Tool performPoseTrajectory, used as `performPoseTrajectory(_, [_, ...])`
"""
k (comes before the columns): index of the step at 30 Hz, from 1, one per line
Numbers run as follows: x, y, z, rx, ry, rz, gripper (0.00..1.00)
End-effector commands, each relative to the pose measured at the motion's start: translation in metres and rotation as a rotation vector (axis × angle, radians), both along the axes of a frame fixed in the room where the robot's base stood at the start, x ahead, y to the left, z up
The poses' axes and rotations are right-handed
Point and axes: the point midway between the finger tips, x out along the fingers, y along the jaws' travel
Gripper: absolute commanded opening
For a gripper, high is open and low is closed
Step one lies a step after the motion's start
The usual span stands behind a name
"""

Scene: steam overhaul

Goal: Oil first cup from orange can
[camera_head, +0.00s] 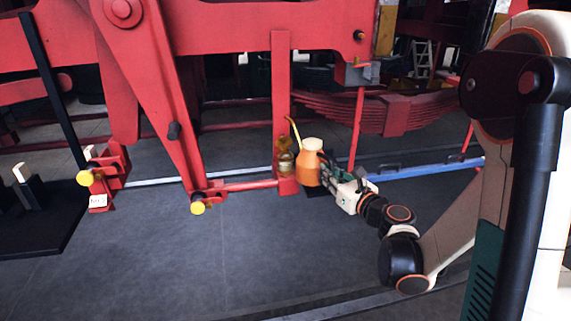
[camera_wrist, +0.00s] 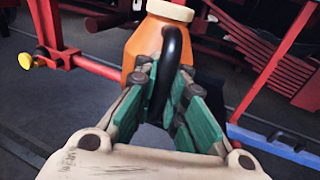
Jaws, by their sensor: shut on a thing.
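The orange oil can (camera_head: 308,168) has a cream cap and a thin yellow spout that rises up and to the left. My gripper (camera_head: 328,178) is shut on the can's black handle (camera_wrist: 172,62) from the right side. In the wrist view the can (camera_wrist: 145,50) stands upright beyond the green-padded fingers (camera_wrist: 166,88). A brass cup (camera_head: 285,162) sits on the red frame just left of the can, below the spout. The spout tip is above and slightly right of the cup in the head view; the depth gap cannot be told.
A red upright post (camera_head: 281,90) stands behind the cup. A slanted red rod (camera_head: 165,110) with a yellow-ended pin (camera_head: 197,207) is to the left. A thin red bar (camera_head: 357,125) and a blue rail (camera_head: 430,167) lie right. Grey floor (camera_head: 240,255) in front is clear.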

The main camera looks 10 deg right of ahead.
Motion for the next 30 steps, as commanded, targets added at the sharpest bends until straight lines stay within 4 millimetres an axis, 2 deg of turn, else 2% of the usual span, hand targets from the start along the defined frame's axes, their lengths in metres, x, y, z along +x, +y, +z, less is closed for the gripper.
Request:
performPoseTrajectory(24, [-0.085,0.000,0.018,0.001,0.000,-0.002,0.00])
performPoseTrajectory(30, [-0.097,0.000,0.020,0.001,0.000,-0.001,0.00])
